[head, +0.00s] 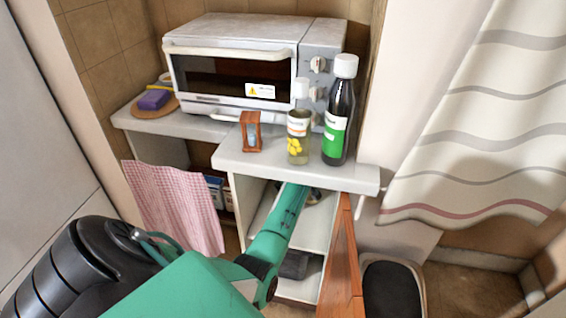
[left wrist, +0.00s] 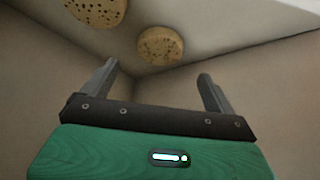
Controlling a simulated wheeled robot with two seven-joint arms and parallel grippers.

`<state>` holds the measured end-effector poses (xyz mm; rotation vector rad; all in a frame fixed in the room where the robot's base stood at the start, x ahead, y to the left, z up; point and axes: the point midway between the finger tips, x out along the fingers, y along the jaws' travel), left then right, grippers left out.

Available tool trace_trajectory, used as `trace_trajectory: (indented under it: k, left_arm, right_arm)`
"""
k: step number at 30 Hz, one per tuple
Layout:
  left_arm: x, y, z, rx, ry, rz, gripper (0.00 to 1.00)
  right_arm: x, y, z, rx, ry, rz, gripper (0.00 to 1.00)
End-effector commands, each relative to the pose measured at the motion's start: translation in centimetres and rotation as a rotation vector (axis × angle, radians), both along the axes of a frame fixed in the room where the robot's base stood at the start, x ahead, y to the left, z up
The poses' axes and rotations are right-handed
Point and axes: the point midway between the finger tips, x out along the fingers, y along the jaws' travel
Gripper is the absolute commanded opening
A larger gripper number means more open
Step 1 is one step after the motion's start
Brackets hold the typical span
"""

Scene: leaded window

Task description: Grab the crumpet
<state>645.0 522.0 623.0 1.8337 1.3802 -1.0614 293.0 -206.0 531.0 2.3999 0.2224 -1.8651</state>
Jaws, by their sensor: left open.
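Two round, tan, pitted crumpets show in the left wrist view. One crumpet (left wrist: 160,46) lies just beyond my fingertips, roughly in line with the gap between them. The other crumpet (left wrist: 97,10) is at the top edge, farther left and partly cut off. In the head view my green left arm reaches into the open cabinet (head: 324,236) under the counter. My right gripper is not in view.
The counter (head: 350,179) overhangs the cabinet, bearing an hourglass (head: 251,132), a jar (head: 299,138), a dark bottle (head: 340,115) and a toaster oven (head: 240,70). The open wooden door (head: 342,262) stands right of my arm. Pale walls enclose the space around the gripper.

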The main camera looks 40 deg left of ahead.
Motion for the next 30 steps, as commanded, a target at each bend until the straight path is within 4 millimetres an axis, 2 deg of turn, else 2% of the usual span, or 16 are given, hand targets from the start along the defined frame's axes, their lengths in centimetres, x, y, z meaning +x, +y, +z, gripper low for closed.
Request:
trace_trajectory:
  k: [15, 24, 25, 30]
  left_arm:
    - [0.9, 2.9, -5.6, 0.001, 0.002, -0.001, 0.91]
    - [1.0, 3.1, -6.0, 0.0, 0.001, -0.002, 0.91]
    - [1.0, 3.1, -6.0, 0.0, 0.001, -0.002, 0.89]
    - [1.0, 3.1, -6.0, 0.0, 0.001, -0.002, 0.55]
  right_arm:
    - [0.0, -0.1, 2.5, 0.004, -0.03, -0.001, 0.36]
    - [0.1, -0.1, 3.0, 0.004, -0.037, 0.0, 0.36]
    - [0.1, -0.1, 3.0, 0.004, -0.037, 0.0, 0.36]
    - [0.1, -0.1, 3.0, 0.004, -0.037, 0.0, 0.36]
